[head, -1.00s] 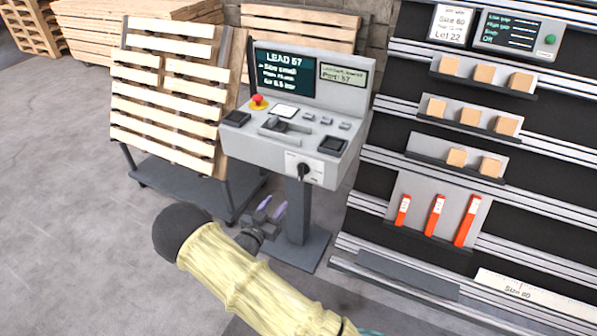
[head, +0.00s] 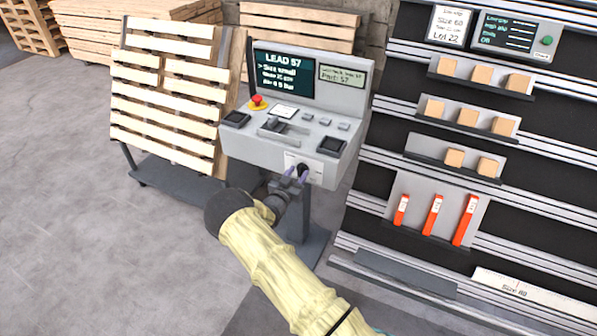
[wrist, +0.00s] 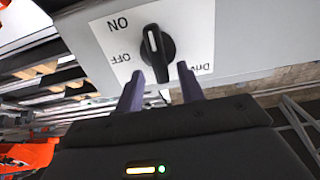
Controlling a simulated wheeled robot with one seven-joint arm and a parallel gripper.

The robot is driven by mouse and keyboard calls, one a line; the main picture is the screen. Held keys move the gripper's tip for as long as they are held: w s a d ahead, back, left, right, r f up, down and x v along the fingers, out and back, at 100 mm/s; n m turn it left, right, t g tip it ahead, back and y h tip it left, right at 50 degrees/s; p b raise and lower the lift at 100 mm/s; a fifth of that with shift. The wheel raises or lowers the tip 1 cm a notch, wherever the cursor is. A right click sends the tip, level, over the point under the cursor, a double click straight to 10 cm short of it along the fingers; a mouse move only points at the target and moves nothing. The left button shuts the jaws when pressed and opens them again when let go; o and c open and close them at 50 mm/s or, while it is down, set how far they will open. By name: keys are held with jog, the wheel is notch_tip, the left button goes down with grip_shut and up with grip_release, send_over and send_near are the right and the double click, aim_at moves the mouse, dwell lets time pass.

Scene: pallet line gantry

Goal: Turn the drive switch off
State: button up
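The drive switch is a black rotary knob (wrist: 157,52) on a white plate with ON, OFF and partly hidden Drive lettering, which appears upside down in the wrist view. The knob's white mark is at its upper end, nearer the ON lettering than OFF. In the head view the switch plate (head: 318,172) is on the front of the grey console. My gripper (wrist: 160,80) is open, its two purple fingers apart on either side of the knob's lower end. In the head view my gripper (head: 295,177) partly covers the knob.
The grey console (head: 245,147) carries a red emergency button (head: 257,102), screens and several controls. A rack with small wooden blocks and red-orange pieces stands at right. A cart (head: 180,180) with a slatted pallet (head: 165,105) stands at left. Open floor lies at lower left.

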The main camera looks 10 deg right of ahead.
jog(key=shift+w+d, duration=0.3)
jog(key=shift+w, duration=0.25)
grip_shut()
jog(key=shift+w+f+n+b, duration=0.1)
jog(key=shift+n+b, duration=0.4)
jog(key=shift+b, duration=0.05)
jog(key=n+b, duration=0.2)
jog(key=n, duration=0.3)
jog(key=a+f+n+b, duration=0.1)
jog(key=n, duration=0.5)
jog(key=w+n+b, duration=0.1)
jog(key=n+b, duration=0.1)
jog(key=n, duration=0.3)
jog(key=shift+a+f+n+b, duration=0.15)
jog(key=shift+a+n+b, duration=0.1)
jog(key=shift+n+b, duration=0.15)
